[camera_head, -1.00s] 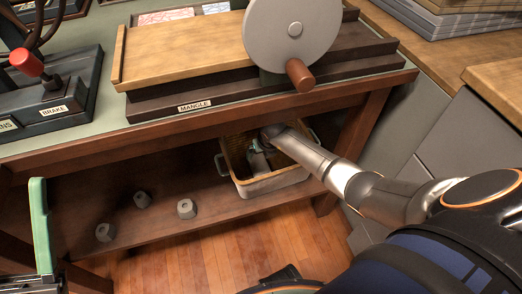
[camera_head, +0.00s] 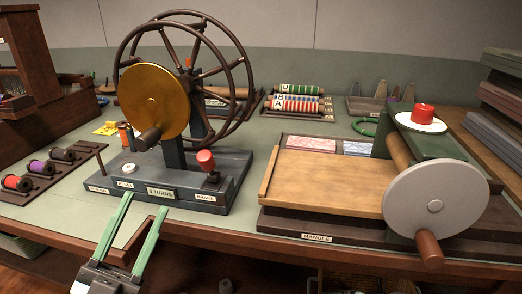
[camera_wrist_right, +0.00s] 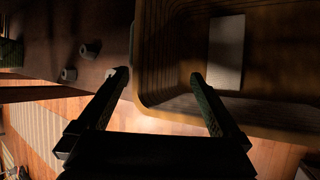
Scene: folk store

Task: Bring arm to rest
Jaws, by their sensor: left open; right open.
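My left gripper (camera_head: 146,203) is open and empty, with its two green fingers pointing up in front of the counter's edge, by the base of the wheel machine (camera_head: 165,185). My right gripper (camera_wrist_right: 160,75) shows only in the right wrist view. Its dark fingers are apart with nothing held between them. They overlap the rim of a basket (camera_wrist_right: 165,101); the exact gap cannot be told. A pale block (camera_wrist_right: 226,50) lies inside the basket. The right arm is out of the head view.
The mangle (camera_head: 325,180), with a grey disc and a red-topped part, fills the counter's right. Spools (camera_head: 62,155) stand at left. Bare green counter (camera_head: 240,215) lies between the machines. Small grey weights (camera_wrist_right: 90,48) sit on the shelf beside the basket.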

